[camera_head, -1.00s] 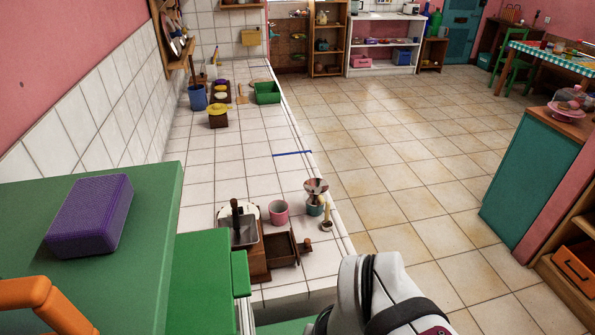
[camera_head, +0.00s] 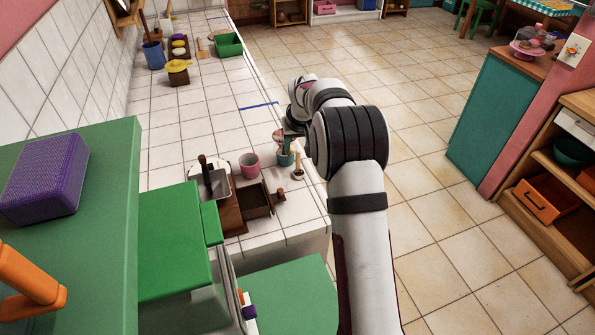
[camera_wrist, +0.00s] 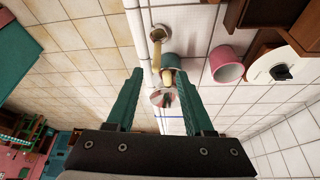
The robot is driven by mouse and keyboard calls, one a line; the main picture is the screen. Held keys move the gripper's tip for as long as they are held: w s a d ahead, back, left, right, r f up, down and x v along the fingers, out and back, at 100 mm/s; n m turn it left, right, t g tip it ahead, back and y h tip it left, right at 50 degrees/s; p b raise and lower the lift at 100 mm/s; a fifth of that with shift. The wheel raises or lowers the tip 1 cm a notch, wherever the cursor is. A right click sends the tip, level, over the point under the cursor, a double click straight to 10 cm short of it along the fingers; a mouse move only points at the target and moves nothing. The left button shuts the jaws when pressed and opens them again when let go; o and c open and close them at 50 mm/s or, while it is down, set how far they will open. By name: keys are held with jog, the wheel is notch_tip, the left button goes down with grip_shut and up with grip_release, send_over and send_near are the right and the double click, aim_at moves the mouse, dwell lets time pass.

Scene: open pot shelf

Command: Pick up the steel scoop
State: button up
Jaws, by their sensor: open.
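The steel scoop (camera_head: 278,136) stands up out of a small teal cup (camera_head: 286,159) on the white tiled counter, its shiny bowl uppermost. In the wrist view the scoop's round, reflective bowl (camera_wrist: 161,98) lies between my two fingers, with the teal cup (camera_wrist: 171,61) beyond it. My gripper (camera_wrist: 163,73) is open, with dark green fingers spread on either side and a gap to the scoop on both sides. In the head view my gripper (camera_head: 287,131) is beside the scoop's top and partly hides it.
A pink cup (camera_head: 249,165) and a candle in a brass holder (camera_head: 298,172) stand close to the teal cup. A wooden box with an open drawer (camera_head: 256,202) is nearer. The counter beyond, around a blue strip (camera_head: 258,106), is clear.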

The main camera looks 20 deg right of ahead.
aim_at(298, 157)
jog(key=x, duration=0.5)
jog(key=shift+s+d+f, duration=0.15)
jog(key=shift+d+f, duration=0.05)
jog(key=shift+d, duration=0.1)
grip_shut()
dwell(0.9)
grip_release()
jog(key=v, duration=1.6)
jog(key=shift+a, duration=0.4)
